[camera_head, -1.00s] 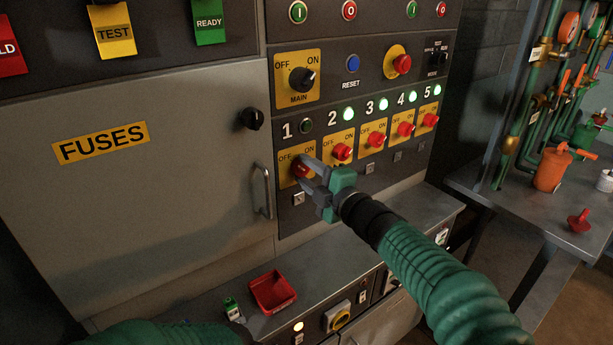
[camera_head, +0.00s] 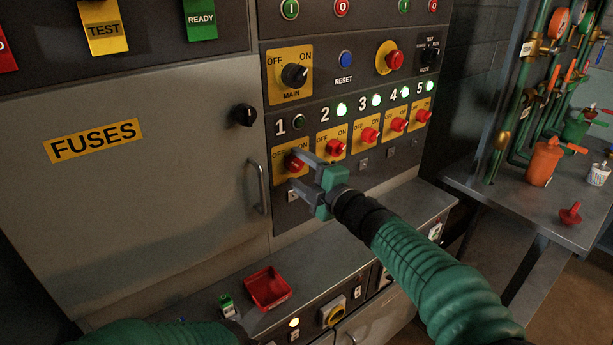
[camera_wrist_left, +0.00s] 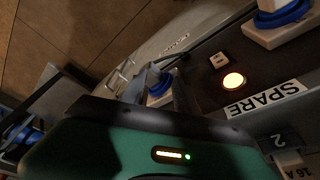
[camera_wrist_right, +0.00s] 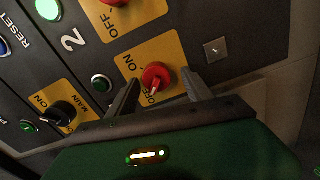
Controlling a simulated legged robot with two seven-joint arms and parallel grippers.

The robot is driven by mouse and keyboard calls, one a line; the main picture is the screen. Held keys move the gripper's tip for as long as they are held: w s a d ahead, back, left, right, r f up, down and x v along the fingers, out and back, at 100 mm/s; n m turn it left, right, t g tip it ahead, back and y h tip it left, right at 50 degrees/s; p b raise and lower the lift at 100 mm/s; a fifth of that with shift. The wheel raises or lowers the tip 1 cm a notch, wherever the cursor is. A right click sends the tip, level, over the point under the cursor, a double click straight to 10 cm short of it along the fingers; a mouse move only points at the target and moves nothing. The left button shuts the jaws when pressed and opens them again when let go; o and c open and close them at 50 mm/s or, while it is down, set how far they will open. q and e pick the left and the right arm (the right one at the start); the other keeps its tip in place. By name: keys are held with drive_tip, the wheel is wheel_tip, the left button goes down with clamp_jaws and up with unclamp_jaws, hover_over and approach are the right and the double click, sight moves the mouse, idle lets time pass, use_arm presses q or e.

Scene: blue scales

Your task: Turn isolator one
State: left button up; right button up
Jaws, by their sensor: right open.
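Isolator one is a red knob (camera_head: 294,163) on a yellow OFF/ON plate under the number 1; its lamp (camera_head: 299,122) is dark. My right gripper (camera_head: 298,172) is open in front of this knob. In the right wrist view the red knob (camera_wrist_right: 157,77) sits just beyond and between the two open fingers (camera_wrist_right: 160,95); I cannot tell whether they touch it. Isolators two to five are red knobs in a row to its right, with green lamps lit above. My left gripper (camera_wrist_left: 160,92) shows in the left wrist view near the lower console; its opening is unclear.
A black MAIN switch (camera_head: 294,75) and a blue RESET button (camera_head: 346,59) are above. The grey FUSES door (camera_head: 130,200) with a handle is at left. A red tray (camera_head: 268,289) lies on the ledge below. A bench (camera_head: 540,215) with pipes stands at right.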

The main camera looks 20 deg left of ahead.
drive_tip(key=v, duration=1.6)
drive_tip(key=shift+s+d, duration=0.25)
drive_tip(key=shift+d, duration=0.05)
drive_tip(key=shift+f, duration=0.2)
